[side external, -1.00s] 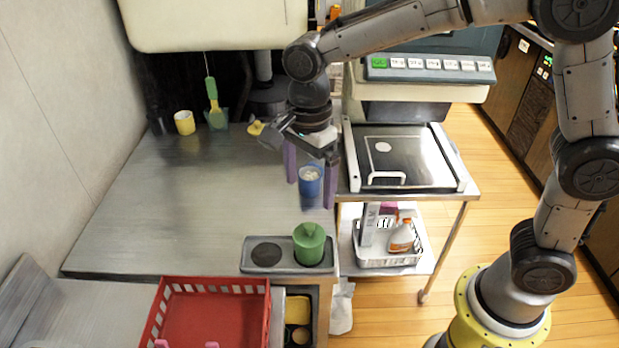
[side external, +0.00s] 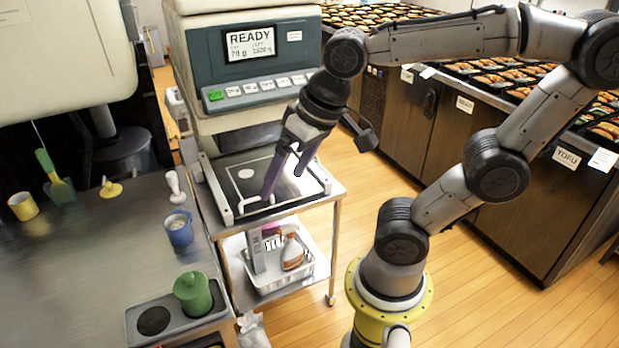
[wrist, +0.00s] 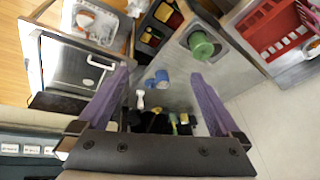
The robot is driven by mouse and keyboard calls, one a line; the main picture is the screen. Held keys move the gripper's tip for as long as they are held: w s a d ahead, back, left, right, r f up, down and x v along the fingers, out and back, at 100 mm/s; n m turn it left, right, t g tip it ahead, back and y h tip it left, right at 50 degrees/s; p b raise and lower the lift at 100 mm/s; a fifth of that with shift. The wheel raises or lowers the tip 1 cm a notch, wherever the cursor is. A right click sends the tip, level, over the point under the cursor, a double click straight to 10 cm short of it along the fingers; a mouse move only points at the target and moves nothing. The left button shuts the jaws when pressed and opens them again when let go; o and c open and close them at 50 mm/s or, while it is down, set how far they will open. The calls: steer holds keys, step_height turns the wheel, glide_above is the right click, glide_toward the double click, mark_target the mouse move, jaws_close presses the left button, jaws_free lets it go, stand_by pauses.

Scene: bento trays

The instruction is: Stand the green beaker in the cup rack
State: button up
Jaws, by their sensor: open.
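The green beaker (side external: 193,293) stands upright in the right-hand place of a grey two-place holder (side external: 176,322) at the table's front right. The holder's left place shows an empty dark disc. In the wrist view the beaker (wrist: 201,45) is at upper right, beyond my right finger. My gripper (side external: 283,185) is open and empty over the dark-topped machine, to the right of the beaker and apart from it. Its purple fingers spread wide in the wrist view (wrist: 160,78). Nothing in view is plainly labelled as the cup rack.
A blue cup (side external: 179,232) with pale contents stands behind the beaker, near a white-handled tool (side external: 175,187). A yellow cup (side external: 23,206) and green spatula (side external: 58,188) are at far left. A red slatted crate (wrist: 275,25) lies beyond the holder. The table's middle is clear.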

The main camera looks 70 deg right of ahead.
steer(key=s+n, duration=0.1)
steer(key=s+d+f+n, duration=0.1)
steer(key=s+n+t, duration=0.1)
steer(key=shift+s+d+f, duration=0.15)
steer(key=shift+s, duration=0.1)
stand_by(1.2)
